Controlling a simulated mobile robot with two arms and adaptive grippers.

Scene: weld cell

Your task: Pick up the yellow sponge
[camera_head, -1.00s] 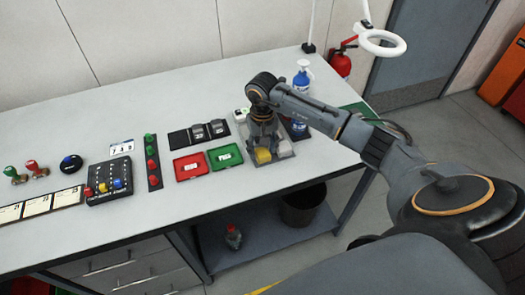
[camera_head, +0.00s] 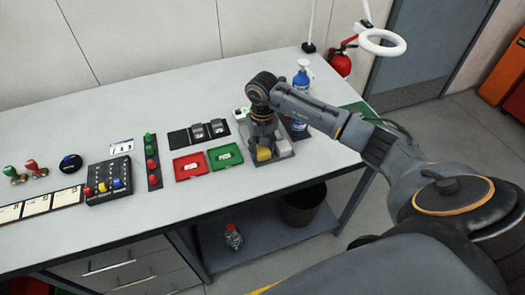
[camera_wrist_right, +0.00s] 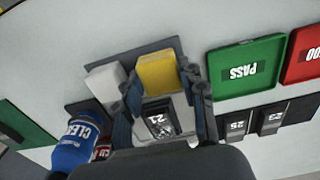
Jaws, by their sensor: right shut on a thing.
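The yellow sponge (camera_head: 264,155) is in a dark grey tray (camera_head: 273,163) on the bench, beside a white block (camera_head: 286,147). My right gripper (camera_head: 263,149) points down over the tray and is shut on the sponge. In the right wrist view the sponge (camera_wrist_right: 158,72) shows between the two fingers of the right gripper (camera_wrist_right: 163,88), with the white block (camera_wrist_right: 105,80) just left of it. I cannot tell whether the sponge is clear of the tray floor. My left gripper is not in view.
Red (camera_head: 189,166) and green (camera_head: 225,156) trays lie left of the gripper. A blue spray bottle (camera_wrist_right: 80,145) stands close by the gripper. A button box (camera_head: 110,183) and stamps (camera_head: 36,169) are farther left.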

